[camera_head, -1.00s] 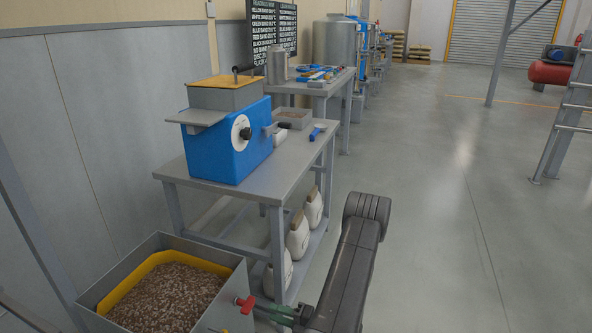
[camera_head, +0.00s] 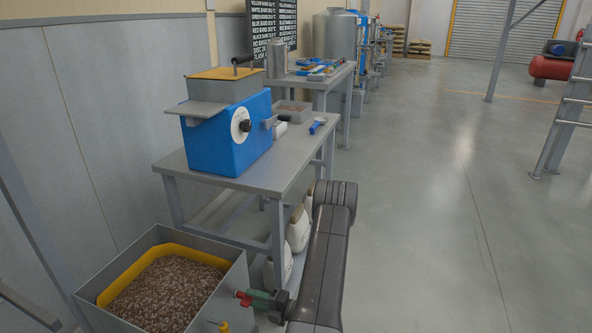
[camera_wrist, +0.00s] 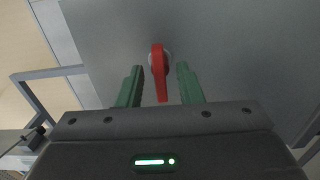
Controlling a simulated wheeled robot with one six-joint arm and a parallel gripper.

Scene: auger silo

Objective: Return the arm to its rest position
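My gripper (camera_wrist: 160,77) is open in the wrist view, with its two green fingers apart. A red handle (camera_wrist: 159,62) on a grey surface shows between the fingertips, with a gap on each side. In the head view my gripper (camera_head: 262,299) is low in the picture, with its fingers close to the red handle (camera_head: 243,297) at the right side of the grain bin. My dark arm runs from the bottom edge up to the right of the bench.
A grey bin (camera_head: 215,300) with a yellow inner rim holds grain at lower left. A grey bench (camera_head: 215,182) carries a blue machine (camera_head: 225,140), a tray (camera_head: 292,110) and a blue-headed tool (camera_head: 318,126). White containers (camera_head: 297,230) stand beneath it. Open floor (camera_head: 430,230) lies to the right.

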